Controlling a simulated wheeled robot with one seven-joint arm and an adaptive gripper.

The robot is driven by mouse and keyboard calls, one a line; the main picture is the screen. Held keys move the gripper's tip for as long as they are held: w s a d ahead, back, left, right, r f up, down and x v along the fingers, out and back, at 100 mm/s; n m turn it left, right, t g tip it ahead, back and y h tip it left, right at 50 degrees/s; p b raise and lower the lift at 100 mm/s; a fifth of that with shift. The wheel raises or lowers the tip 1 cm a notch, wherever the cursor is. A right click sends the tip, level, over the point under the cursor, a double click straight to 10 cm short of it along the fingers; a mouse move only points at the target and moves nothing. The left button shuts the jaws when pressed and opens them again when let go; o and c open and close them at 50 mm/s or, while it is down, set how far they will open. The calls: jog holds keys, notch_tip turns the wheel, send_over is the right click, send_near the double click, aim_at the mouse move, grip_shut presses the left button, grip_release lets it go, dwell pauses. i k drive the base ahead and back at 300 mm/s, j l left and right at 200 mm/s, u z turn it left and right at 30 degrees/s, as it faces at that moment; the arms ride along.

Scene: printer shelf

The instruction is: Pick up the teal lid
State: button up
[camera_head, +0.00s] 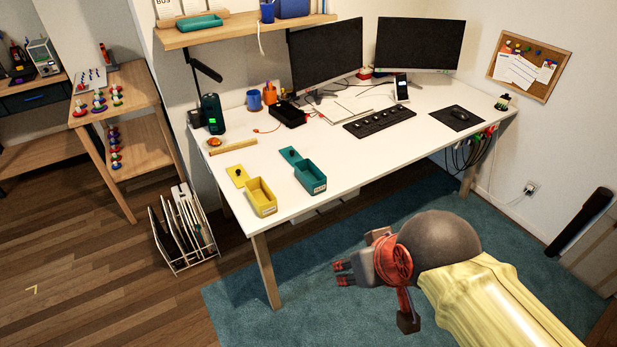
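The teal lid (291,154) lies flat on the white desk, just behind the open teal box (311,178). A small darker knob seems to stand on it. My gripper (338,273) is in front of the desk, over the blue rug, to the right of and nearer than the lid. Its two red-and-black fingers look apart with nothing between them. The gripper is well away from the lid and touches nothing that I can see.
A yellow box (261,197) and yellow lid (237,175) sit left of the teal box. A wooden ruler-like strip (233,146), black tray (289,115) and keyboard (380,121) lie farther back. The desk's front right part (370,160) is clear.

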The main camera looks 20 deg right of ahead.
aim_at(292, 154)
jog(key=i+l+u, duration=0.25)
jog(key=i+l, duration=0.4)
jog(key=i, duration=0.3)
jog(key=i+l+u, duration=0.25)
jog(key=i+l, duration=0.55)
jog(key=i, duration=0.1)
